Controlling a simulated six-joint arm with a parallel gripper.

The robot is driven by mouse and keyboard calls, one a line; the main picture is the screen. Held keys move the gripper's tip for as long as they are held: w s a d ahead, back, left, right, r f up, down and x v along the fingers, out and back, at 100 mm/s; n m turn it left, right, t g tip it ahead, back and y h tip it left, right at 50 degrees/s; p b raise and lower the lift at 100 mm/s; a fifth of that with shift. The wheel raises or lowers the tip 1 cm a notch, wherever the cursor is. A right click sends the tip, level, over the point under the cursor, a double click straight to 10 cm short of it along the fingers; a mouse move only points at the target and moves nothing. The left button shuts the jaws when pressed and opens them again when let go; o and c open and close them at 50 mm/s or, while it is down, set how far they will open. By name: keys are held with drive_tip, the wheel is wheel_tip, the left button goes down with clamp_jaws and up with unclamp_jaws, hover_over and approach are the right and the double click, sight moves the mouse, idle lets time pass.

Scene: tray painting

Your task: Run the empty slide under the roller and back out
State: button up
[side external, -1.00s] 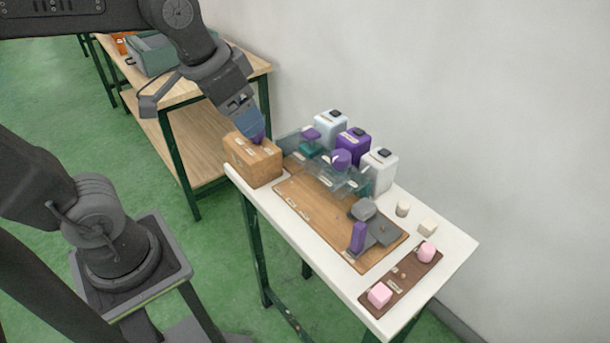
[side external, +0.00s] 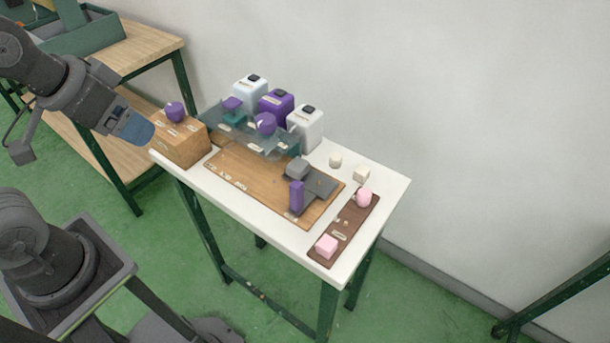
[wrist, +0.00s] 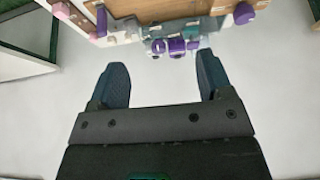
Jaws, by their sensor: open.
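My gripper (side external: 138,130) is open, to the left of the wooden box (side external: 182,148) and apart from it. A purple knob (side external: 174,112) sits on that box. Both of my fingers show empty in the wrist view (wrist: 162,78). On the table's wooden board (side external: 235,178) lies a dark grey plate (side external: 324,185). A grey rounded block (side external: 298,168) and an upright purple piece (side external: 296,197) stand by it. A see-through tray (side external: 275,138) with purple-knobbed pieces is behind the board. I cannot tell which part is the slide or the roller.
White and purple jars (side external: 304,125) stand at the back by the wall. A brown strip (side external: 345,228) at the front right holds a pink cube (side external: 326,246) and a pink round piece (side external: 364,197). Two small cream pieces (side external: 361,175) stand on the white table (side external: 392,186).

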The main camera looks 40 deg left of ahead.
drive_tip(key=shift+c, duration=0.4)
drive_tip(key=shift+w+r, duration=0.1)
drive_tip(key=shift+c, duration=0.8)
drive_tip(key=w+d+g, duration=0.1)
drive_tip(key=w+d, duration=0.1)
drive_tip(key=w, duration=0.1)
drive_tip(key=w+d, duration=0.2)
drive_tip(key=w, duration=0.1)
drive_tip(key=w+d+g, duration=0.1)
drive_tip(key=w+d, duration=0.1)
drive_tip(key=w, duration=0.1)
drive_tip(key=shift+r+g+h, duration=0.15)
drive_tip(key=shift+g+h, duration=0.15)
drive_tip(key=shift+c, duration=1.1)
drive_tip(key=g, duration=0.3)
hover_over(296, 184)
wheel_tip(296, 184, down, 8)
wheel_tip(296, 184, down, 14)
drive_tip(key=shift+r, duration=0.15)
clamp_jaws()
